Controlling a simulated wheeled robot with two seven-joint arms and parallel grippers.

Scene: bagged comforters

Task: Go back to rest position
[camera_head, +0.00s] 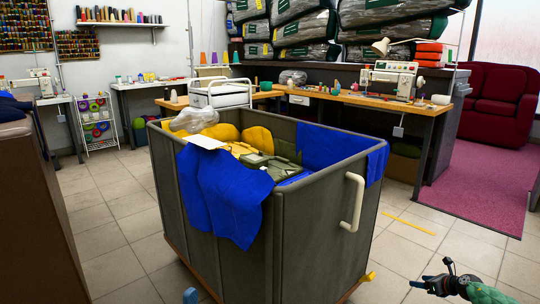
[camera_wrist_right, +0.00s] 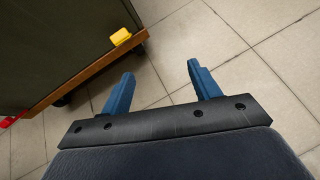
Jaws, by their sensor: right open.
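My right gripper (camera_head: 436,283) is at the bottom right of the head view, low over the floor and to the right of the grey cart (camera_head: 235,262), apart from it. In the right wrist view my right gripper (camera_wrist_right: 160,75) has its two blue fingers spread, with only floor tiles between them. A small blue tip shows at the bottom edge of the head view, left of the cart's near corner. It may be my left gripper, but too little shows to tell.
The cart holds yellow and olive items, with blue cloth (camera_head: 232,200) over its rim. A yellow corner piece (camera_wrist_right: 121,37) on the cart is near my right gripper. A work table (camera_head: 410,107) with a sewing machine stands behind.

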